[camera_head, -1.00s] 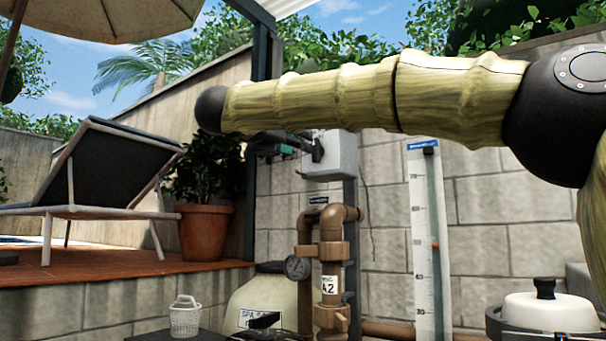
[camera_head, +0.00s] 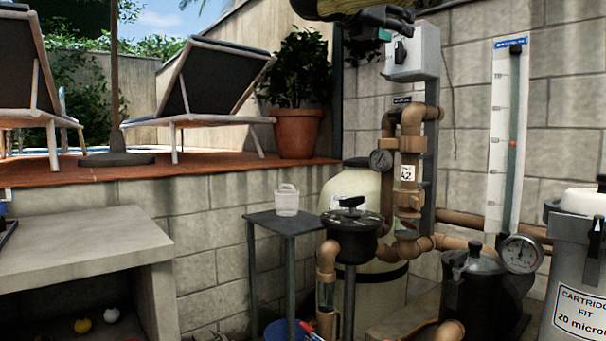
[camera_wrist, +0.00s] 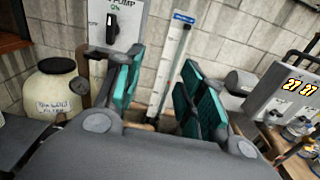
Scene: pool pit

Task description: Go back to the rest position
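My gripper (camera_wrist: 163,78) shows in the wrist view with its teal-padded fingers spread apart. Between them I see only the wall and the white level gauge behind, so it is open and empty. In the head view part of my arm and gripper (camera_head: 385,20) is at the top edge, in front of the wall and beside the grey switch box (camera_head: 412,55). The rest of the arm is out of that view.
Brown pipes (camera_head: 412,150) and a cream filter tank (camera_head: 360,185) stand below the box. A small dark table (camera_head: 290,222) holds a white basket (camera_head: 287,200). A cartridge filter housing (camera_head: 585,270) is at right, a concrete bench (camera_head: 80,245) at left. The gauge (camera_head: 507,130) hangs on the wall.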

